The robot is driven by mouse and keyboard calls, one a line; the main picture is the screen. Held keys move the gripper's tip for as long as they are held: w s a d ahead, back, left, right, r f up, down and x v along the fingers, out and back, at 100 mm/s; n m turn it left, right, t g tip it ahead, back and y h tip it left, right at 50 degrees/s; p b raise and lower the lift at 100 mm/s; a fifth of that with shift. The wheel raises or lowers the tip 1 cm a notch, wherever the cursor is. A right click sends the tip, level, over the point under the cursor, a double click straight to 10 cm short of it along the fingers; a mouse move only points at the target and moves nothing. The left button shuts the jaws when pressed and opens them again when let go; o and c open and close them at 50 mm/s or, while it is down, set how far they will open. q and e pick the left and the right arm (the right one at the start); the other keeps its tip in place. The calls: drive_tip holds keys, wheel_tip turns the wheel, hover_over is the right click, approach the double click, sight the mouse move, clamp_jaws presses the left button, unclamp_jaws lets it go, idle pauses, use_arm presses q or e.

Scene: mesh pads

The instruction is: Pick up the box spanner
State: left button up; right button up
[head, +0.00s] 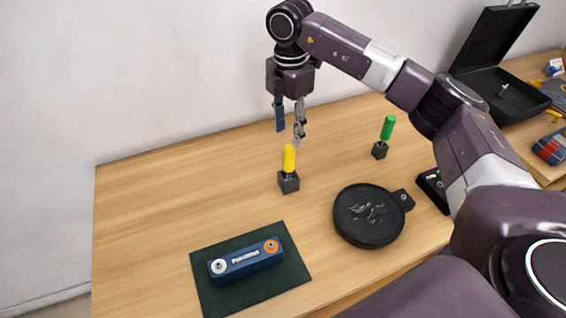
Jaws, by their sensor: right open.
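A tool with a yellow handle (289,158) stands upright in a small dark block on the wooden table. A second tool with a green handle (388,127) stands in a similar block farther right. I cannot tell from their hidden lower ends which of them is the box spanner. My right gripper (289,123) points down just above and behind the yellow handle in the picture. Its two fingers are apart with nothing between them. My left gripper is out of view.
A round black dish (352,232) with small metal pieces sits right of centre. A blue device (246,262) lies on a dark green mat (292,285) at the front. An open black case (490,110) stands at the far right. The table's left part is clear; a white wall rises behind.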

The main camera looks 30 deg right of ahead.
sight(288, 148)
wheel_tip(288, 148, down, 5)
drive_tip(key=b, duration=0.4)
drive_tip(key=shift+f+b, duration=0.2)
drive_tip(key=shift+b, duration=0.2)
drive_tip(key=shift+f, duration=0.75)
wheel_tip(288, 148, down, 6)
drive_tip(key=shift+s+d+r+p, duration=0.1)
drive_tip(key=shift+r+p, duration=0.15)
drive_tip(key=shift+p, duration=0.85)
drive_tip(key=shift+f, duration=0.45)
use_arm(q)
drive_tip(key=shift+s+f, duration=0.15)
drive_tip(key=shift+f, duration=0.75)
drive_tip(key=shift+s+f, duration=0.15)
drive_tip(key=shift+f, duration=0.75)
use_arm(e)
clamp_jaws()
